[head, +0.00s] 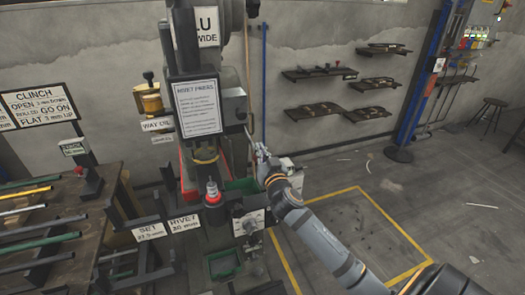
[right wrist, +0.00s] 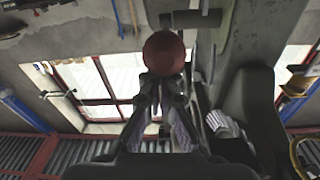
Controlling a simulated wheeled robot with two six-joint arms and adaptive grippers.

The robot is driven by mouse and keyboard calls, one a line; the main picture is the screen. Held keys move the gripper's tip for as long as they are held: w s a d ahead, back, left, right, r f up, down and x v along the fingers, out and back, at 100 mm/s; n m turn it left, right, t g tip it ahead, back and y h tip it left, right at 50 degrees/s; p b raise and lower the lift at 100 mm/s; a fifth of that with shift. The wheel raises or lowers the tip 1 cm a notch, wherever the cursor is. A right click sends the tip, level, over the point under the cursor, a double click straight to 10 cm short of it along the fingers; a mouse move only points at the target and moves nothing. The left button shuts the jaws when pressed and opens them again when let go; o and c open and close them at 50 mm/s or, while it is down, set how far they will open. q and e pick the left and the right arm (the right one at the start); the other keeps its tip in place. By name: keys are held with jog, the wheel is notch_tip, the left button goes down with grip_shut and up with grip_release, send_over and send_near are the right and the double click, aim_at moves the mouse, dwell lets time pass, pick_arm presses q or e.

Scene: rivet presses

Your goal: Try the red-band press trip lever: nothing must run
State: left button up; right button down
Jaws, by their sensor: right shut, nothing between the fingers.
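A dark rivet press (head: 235,105) stands in the middle of the head view. A red ring shows on its lower tool (head: 212,190). My right gripper (head: 262,153) is at the right side of the press. In the right wrist view a red ball knob (right wrist: 163,53) sits just beyond the fingertips of my right gripper (right wrist: 160,80). The fingers are shut with nothing between them. I cannot tell whether they touch the knob. The knob is not clearly seen in the head view. My left gripper is out of view.
A table with rods (head: 40,230) stands at left, and a way-oil pot (head: 150,100) beside the press. A green bin (head: 224,263) is low in front. Wall shelves (head: 365,80) and a blue post (head: 415,95) are at right. The yellow-marked floor (head: 350,235) is clear.

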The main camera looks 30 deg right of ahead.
jog(key=b+v, duration=0.1)
jog(key=v, duration=0.8)
jog(key=shift+s+a+f+b, duration=0.2)
jog(key=shift+s+f+b, duration=0.1)
jog(key=shift+f, duration=0.05)
